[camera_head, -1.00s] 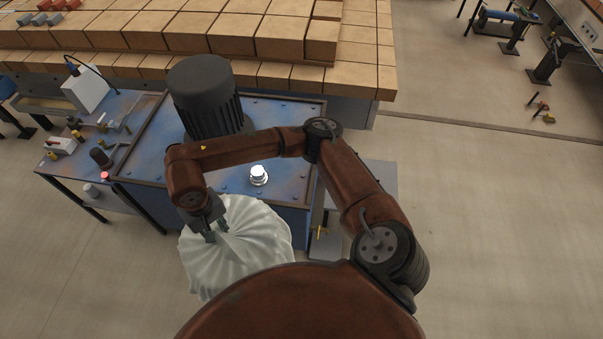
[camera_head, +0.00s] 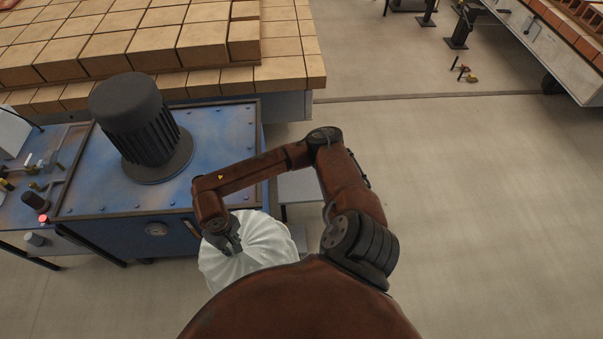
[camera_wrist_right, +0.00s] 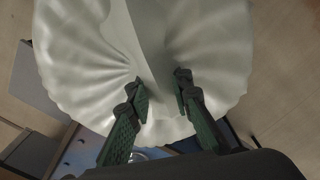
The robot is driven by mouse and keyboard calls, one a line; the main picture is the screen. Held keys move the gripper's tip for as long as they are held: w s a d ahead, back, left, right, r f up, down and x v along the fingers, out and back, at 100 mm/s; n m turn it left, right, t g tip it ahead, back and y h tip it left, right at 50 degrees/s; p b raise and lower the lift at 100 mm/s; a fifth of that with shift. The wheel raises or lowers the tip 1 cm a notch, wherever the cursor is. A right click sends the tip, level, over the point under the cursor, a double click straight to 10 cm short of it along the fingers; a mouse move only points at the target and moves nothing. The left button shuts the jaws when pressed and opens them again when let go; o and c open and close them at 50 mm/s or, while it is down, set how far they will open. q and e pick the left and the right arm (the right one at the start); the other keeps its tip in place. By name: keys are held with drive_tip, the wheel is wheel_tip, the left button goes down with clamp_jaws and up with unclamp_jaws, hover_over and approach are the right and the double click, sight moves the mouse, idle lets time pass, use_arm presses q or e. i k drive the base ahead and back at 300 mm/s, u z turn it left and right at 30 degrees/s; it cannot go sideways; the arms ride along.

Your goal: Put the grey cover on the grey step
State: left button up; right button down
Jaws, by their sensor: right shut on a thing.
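The grey cover (camera_head: 253,253) is a pale, pleated cloth gathered to a bunch at its top. My right gripper (camera_head: 228,243) is shut on it and holds it in front of the blue machine. In the right wrist view the two fingers (camera_wrist_right: 160,88) pinch a fold of the cover (camera_wrist_right: 85,60), and the cloth spreads out beyond them. The grey step (camera_head: 299,187) shows beside the machine's right side, partly hidden by my right arm; a lower grey part (camera_head: 298,236) shows by the cover. My left gripper is not in view.
The blue machine (camera_head: 215,125) with a black motor (camera_head: 140,125) on top stands close behind the gripper. A stack of tan bricks (camera_head: 150,45) lies behind it. A blue bench (camera_head: 25,190) is at the left. The floor (camera_head: 480,210) at the right is clear.

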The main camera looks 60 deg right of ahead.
sight(312, 172)
drive_tip(key=u, duration=2.45)
drive_tip(key=k, duration=2.6)
drive_tip(key=z, duration=2.05)
drive_tip(key=i, duration=1)
drive_tip(key=z, duration=0.05)
